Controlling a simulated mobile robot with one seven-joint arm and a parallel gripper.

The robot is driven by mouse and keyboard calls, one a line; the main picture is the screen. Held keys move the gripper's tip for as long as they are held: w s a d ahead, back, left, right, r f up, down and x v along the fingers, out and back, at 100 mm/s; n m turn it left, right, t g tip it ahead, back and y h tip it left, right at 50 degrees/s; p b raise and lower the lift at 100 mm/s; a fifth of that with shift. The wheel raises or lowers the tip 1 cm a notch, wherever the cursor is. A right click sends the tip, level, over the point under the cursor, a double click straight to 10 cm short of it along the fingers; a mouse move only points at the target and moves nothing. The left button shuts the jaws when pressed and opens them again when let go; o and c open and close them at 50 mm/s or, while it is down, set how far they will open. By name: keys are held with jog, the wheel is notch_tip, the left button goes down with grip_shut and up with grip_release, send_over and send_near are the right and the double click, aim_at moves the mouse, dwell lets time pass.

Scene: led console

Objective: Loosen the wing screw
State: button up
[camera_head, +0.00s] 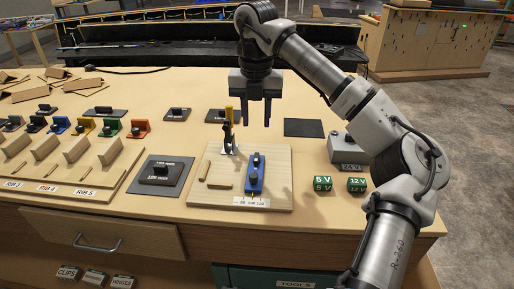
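I cannot pick out the wing screw with certainty; it is too small or hidden at this size. A pale wooden board (220,199) lies on the workbench. On it stands a blue fixture (257,181) with a dark slot and a printed scale strip along its front. Behind it, to the left, is an upright metal clamp (229,139) with a yellow handle. My gripper (256,122) points down above the board's back edge, fingers apart, with nothing seen between them. It is above and behind the blue fixture, and just right of the yellow handle.
A black pad (147,187) with a block lies left of the board. Green 5 V (322,184) and 12 V (357,185) blocks and a grey 24 V box (345,151) stand at right. Coloured clamps (83,126) and a ribbed board (100,180) fill the left side.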

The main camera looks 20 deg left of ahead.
aim_at(256, 157)
notch_tip(256, 157, down, 11)
jog(key=shift+r+p, duration=0.2)
jog(key=shift+p, duration=0.7)
grip_shut()
